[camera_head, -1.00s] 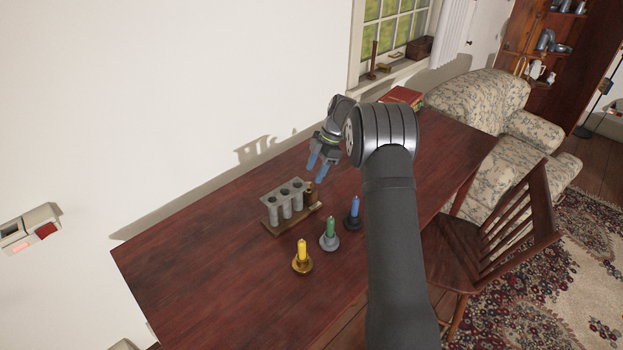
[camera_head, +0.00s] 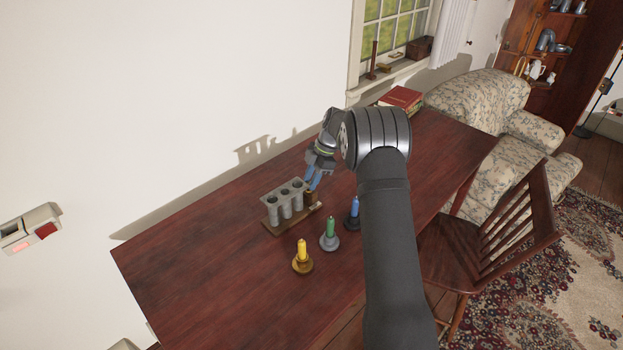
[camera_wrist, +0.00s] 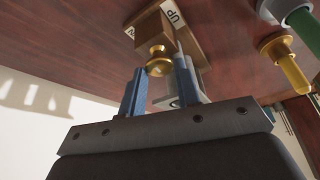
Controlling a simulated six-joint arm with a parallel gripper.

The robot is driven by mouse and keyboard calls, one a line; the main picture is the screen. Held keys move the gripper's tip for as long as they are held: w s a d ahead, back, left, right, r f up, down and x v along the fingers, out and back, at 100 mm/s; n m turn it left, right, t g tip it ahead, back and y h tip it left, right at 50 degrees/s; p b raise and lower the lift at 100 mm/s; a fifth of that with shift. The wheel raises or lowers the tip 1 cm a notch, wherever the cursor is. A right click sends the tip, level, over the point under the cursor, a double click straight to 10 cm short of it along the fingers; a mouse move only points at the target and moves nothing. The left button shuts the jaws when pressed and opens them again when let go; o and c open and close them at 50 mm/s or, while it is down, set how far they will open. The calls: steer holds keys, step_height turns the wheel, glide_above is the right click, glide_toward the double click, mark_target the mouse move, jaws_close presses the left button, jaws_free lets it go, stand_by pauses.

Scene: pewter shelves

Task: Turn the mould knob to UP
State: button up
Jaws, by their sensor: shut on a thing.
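The candle mould (camera_head: 287,203), grey tubes on a wooden base, stands on the table. At its right end is the brown and brass mould knob (camera_head: 309,197); in the wrist view the knob (camera_wrist: 158,60) shows a round brass end on a wooden block. A pale label reading "UP" (camera_wrist: 173,15) lies beside it, and a second pale label, partly hidden, is on the other side. My gripper (camera_head: 312,184) is shut on the knob, with its blue fingers (camera_wrist: 160,82) on either side. Which label the knob points to, I cannot tell.
A yellow candle (camera_head: 302,250), a green candle (camera_head: 330,230) and a blue candle (camera_head: 354,210) stand in holders in front of the mould. The left part of the table (camera_head: 200,260) is clear. A red book (camera_head: 401,98) lies at the far end.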

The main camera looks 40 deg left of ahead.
steer(key=shift+s+d+m+y, duration=0.1)
steer(key=shift+m+y, duration=0.4)
steer(key=shift+m, duration=1)
steer(key=o, duration=1)
steer(key=n+h, duration=0.1)
steer(key=n, duration=0.2)
steer(key=v, duration=1.7)
steer(key=shift+w+a+r, duration=0.15)
steer(key=shift+w+a, duration=0.05)
steer(key=shift+w, duration=0.1)
